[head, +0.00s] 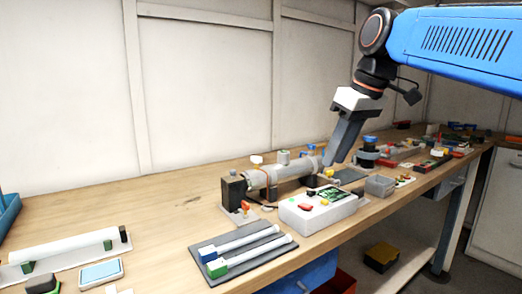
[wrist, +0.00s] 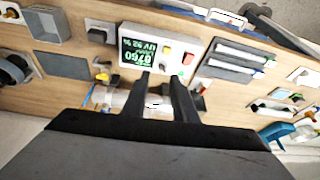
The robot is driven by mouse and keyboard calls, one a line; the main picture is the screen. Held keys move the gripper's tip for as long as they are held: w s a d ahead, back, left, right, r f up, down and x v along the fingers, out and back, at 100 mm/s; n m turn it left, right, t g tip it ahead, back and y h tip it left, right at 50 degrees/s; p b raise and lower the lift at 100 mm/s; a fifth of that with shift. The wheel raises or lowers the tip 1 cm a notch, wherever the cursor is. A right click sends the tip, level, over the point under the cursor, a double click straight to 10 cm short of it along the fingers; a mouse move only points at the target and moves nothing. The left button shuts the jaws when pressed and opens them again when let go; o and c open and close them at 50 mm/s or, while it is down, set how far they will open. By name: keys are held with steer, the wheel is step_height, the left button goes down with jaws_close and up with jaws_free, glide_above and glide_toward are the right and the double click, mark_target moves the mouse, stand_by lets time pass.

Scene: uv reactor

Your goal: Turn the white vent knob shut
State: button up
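The grey reactor tube (head: 285,170) lies across a stand on the bench in the head view. A small white-topped knob (head: 256,160), which looks like the vent knob, stands up near the tube's left end. A grey cylindrical port (head: 283,157) rises to its right. My gripper (head: 329,162) points down near the tube's right end, to the right of the knob and apart from it. In the wrist view my gripper (wrist: 160,76) shows two dark fingers spread with a gap between them and nothing clearly held. The tube (wrist: 118,98) is partly hidden behind the fingers; the knob cannot be made out there.
A white control box (head: 318,209) with a green display stands in front of the tube; it also shows in the wrist view (wrist: 143,33). A dark tray (head: 243,249) with two lamp tubes lies front left. Several small items crowd the bench at right. The wall is close behind.

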steer(key=w+a+r+n+g+y, duration=0.1)
steer(key=w+a+r+n+g, duration=0.1)
steer(key=w+a+r+n, duration=0.7)
steer(key=m, duration=0.2)
glide_toward(257, 161)
steer(key=shift+y, duration=0.3)
steer(key=x, duration=0.6)
steer(key=shift+w+f, duration=0.3)
steer(key=shift+c, duration=0.6)
jaws_close()
